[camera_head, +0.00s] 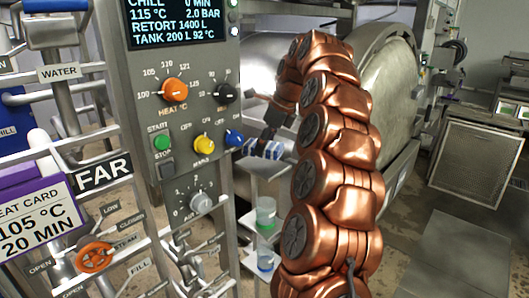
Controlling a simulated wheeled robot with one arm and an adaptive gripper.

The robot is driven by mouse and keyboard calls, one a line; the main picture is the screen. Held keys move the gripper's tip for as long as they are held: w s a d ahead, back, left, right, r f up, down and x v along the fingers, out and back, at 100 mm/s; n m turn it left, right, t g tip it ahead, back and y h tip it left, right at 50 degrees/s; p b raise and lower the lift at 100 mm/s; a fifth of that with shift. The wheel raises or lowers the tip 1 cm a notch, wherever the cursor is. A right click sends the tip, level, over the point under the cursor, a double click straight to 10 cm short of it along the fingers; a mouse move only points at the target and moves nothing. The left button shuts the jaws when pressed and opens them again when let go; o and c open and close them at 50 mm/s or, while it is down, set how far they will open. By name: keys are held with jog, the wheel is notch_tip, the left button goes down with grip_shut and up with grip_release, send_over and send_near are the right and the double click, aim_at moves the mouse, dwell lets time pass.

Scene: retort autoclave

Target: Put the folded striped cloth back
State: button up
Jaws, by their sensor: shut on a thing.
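The folded striped cloth (264,149), blue and white, is small in the view, just right of the control panel's blue knob. My gripper (267,138) is at the end of my copper arm, which arches over from the right. It points down and is shut on the cloth. The gripper and cloth are above a small pale shelf (268,187) at the panel's right side. Whether the cloth touches anything below is too small to tell. My arm hides what lies right of the cloth.
The control panel (185,70) with knobs and buttons stands close left of the gripper. Containers with a green (266,212) and a blue (265,262) band are below the shelf. The large metal retort (385,80) is behind my arm. Valve pipes and a heat card (38,215) are left.

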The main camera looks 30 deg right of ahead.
aim_at(268, 145)
jog(key=shift+f+p, duration=0.6)
jog(key=shift+f, duration=1)
jog(key=shift+f, duration=0.15)
jog(key=o, duration=1)
jog(key=shift+r, duration=0.2)
jog(key=shift+b+v, duration=0.7)
jog(key=shift+v, duration=2.75)
jog(key=p+v, duration=0.4)
jog(key=v, duration=0.1)
